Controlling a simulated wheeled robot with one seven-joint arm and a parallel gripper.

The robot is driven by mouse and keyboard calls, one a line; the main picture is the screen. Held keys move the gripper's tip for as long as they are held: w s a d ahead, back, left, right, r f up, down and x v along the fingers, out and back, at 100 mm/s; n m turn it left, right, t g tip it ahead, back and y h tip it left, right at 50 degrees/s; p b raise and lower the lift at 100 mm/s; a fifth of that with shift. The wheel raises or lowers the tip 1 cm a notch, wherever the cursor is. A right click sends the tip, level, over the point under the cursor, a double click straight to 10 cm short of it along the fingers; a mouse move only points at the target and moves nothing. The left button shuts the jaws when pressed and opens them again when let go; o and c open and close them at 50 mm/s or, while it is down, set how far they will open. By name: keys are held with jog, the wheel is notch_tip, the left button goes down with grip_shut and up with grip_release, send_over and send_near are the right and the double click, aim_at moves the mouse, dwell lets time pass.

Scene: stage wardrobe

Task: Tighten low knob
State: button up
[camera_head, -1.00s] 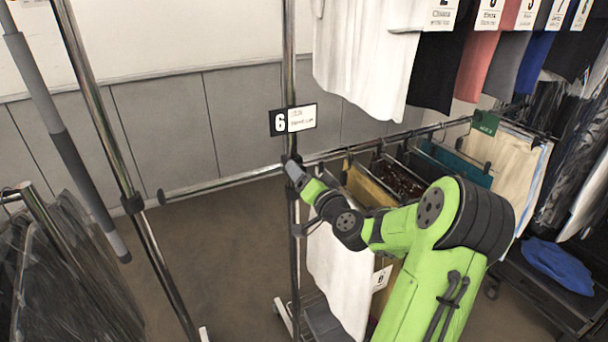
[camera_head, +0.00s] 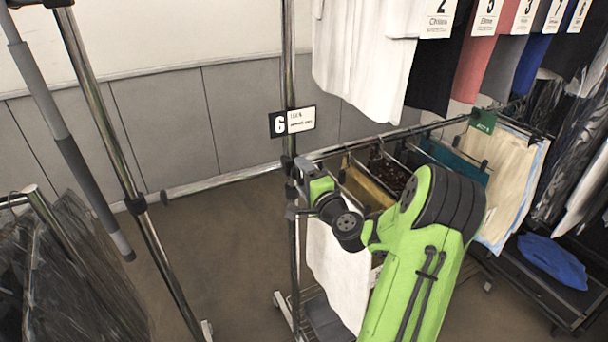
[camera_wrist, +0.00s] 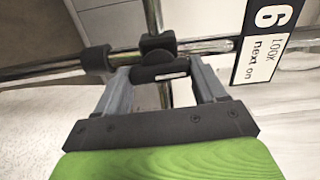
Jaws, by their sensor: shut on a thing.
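The low knob (camera_wrist: 160,72) is a dark clamp knob at the joint of the chrome upright and the low rail. In the wrist view it sits between the two grey fingers of my gripper (camera_wrist: 165,80), which are shut on it from both sides. In the head view my gripper (camera_head: 303,172) is at the upright (camera_head: 290,90), just below the number 6 sign (camera_head: 292,122). The knob itself is mostly hidden there by the gripper.
A white garment (camera_head: 338,270) hangs under my arm, with several more garments along the low rail to the right. White clothes (camera_head: 365,60) hang above. Another chrome upright (camera_head: 105,130) stands at left. The floor (camera_head: 220,260) between the uprights is clear.

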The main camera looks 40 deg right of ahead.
jog(key=shift+m, duration=0.3)
dwell(0.4)
jog(key=o, duration=1)
jog(key=shift+o, duration=0.2)
jog(key=b+v, duration=0.9)
jog(key=v, duration=0.6)
jog(key=shift+s+b, duration=0.3)
jog(key=shift+s, duration=0.05)
jog(key=shift+a, duration=0.15)
